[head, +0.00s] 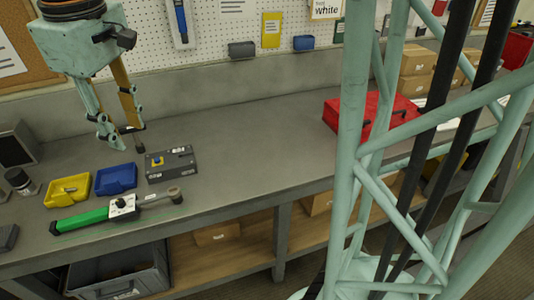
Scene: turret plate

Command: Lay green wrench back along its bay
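The green wrench (82,219) lies near the front edge of the bench at left. Its green handle points left, a white dialled block sits at its middle, and its grey round head is at the right end. A thin green line on the bench runs beside its front side; I cannot tell whether this marks its bay. My gripper (127,146) hangs above the bench, behind the wrench and apart from it. Its fingers are spread, with nothing clearly held between them.
A yellow bin (68,190) and a blue bin (116,179) stand behind the wrench. A dark grey box (171,167) with a yellow patch sits to their right. A red case (372,113) lies farther right. The middle of the bench is clear.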

